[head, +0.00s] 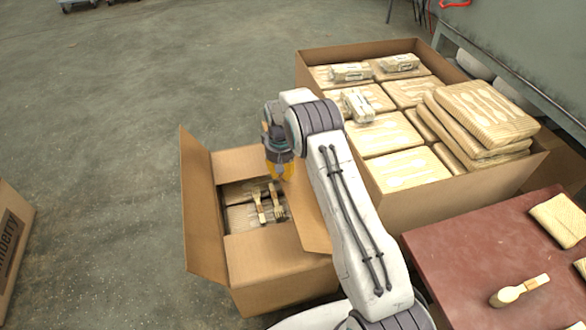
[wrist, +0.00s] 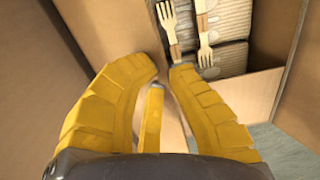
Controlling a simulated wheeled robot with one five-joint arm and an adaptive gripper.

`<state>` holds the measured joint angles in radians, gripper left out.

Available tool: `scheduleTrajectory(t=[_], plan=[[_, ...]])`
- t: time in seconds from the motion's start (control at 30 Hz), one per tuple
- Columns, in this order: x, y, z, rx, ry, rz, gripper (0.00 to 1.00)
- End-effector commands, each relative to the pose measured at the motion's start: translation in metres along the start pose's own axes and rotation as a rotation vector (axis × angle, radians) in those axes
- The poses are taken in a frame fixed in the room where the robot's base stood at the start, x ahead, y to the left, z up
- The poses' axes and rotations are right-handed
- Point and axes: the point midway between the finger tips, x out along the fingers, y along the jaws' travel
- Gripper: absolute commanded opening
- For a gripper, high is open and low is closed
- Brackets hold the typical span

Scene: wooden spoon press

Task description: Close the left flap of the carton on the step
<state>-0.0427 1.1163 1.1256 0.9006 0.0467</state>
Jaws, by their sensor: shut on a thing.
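The open carton (head: 268,272) stands low in front of me with packs and wooden cutlery (head: 262,205) inside. Its left flap (head: 203,215) stands up, leaning slightly outward. Its right flap (head: 308,215) slopes beside my arm, partly hidden by it. My gripper (head: 279,172) is over the carton's far right part, its yellow fingers pointing down at the upper end of the right flap. In the wrist view, the fingers (wrist: 164,85) close around a tan cardboard edge, apparently that flap; the exact contact is hard to see. Wooden forks (wrist: 170,25) show beside it.
A large carton (head: 455,195) full of wrapped packs stands close on the right. A dark red table (head: 470,270) with a wooden spoon (head: 518,290) is at the lower right. Another carton (head: 12,245) is at the left edge. The floor left of the open carton is clear.

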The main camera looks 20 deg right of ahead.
Motion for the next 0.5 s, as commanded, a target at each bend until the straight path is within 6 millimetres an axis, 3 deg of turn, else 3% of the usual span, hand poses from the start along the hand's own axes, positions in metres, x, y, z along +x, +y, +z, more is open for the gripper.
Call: scheduleTrajectory(t=[0.1, 0.13, 0.5], plan=[[0.0200, -0.0140, -0.0003, -0.005, 0.001, 0.000, 0.00], [0.0191, -0.0147, -0.0007, -0.003, 0.002, 0.000, 0.08], [0.0154, -0.0117, -0.0004, 0.000, 0.001, 0.000, 0.39]])
